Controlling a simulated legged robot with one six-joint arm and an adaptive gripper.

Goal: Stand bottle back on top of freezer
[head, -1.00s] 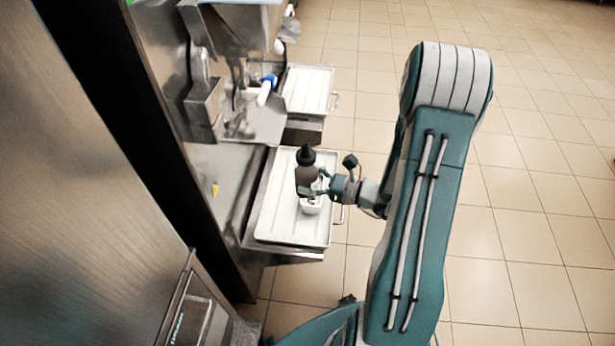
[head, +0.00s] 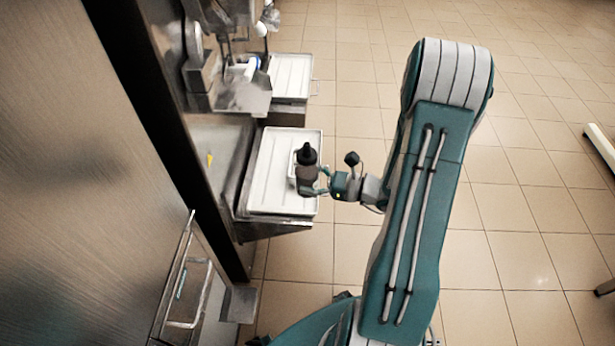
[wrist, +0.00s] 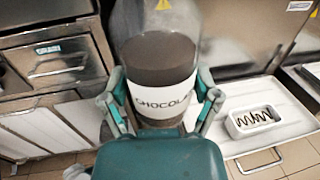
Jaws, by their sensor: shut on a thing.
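A dark bottle (head: 307,172) with a black pointed cap is upright in my gripper (head: 318,181) in the head view. In the wrist view the bottle (wrist: 158,62) fills the middle, with brown contents and a white label reading "CHOCOL". The fingers of my gripper (wrist: 160,108) are shut around its lower part, one on each side. In the head view the bottle overlaps the white tray (head: 262,190); I cannot tell its height above it. The freezer, with metal housing (head: 213,135), stands to the left; its top is not clearly shown.
A small white container with dark zigzag lines (wrist: 253,121) sits on the tray in the wrist view. A second white tray (head: 290,77) is farther back. A large metal panel (head: 80,190) fills the left. Tiled floor (head: 520,190) is open at right.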

